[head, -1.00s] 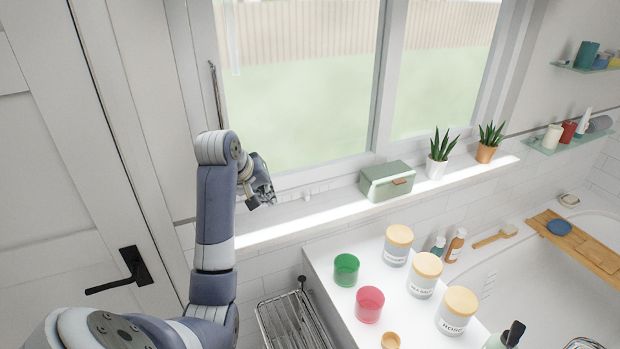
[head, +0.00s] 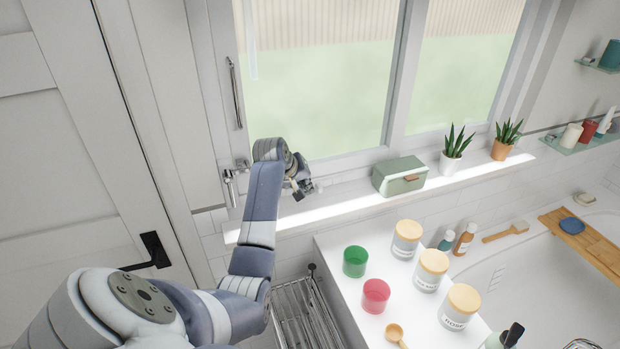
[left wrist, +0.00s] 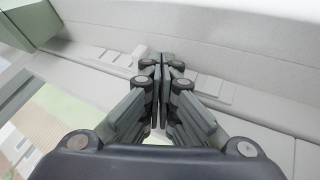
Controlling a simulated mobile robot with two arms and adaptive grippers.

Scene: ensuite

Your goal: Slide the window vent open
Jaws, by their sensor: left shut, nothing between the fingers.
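The window (head: 318,75) fills the upper middle of the head view, with its white bottom frame just above the sill. In the left wrist view, a pale strip with ribbed, slotted parts (left wrist: 213,90) runs along this frame and looks like the window vent. My left gripper (head: 303,192) is at the bottom of the window, over the sill. In the left wrist view its fingers (left wrist: 162,62) are shut together and empty, in front of the strip between two ribbed parts. I cannot tell whether they touch it. The fingers hide part of the strip. My right gripper is not in view.
A green box (head: 400,175) stands on the sill to the right of my left gripper, with two potted plants (head: 453,150) beyond it. A tall metal handle (head: 235,92) is on the left window frame. Jars and cups (head: 376,296) stand on the white ledge below.

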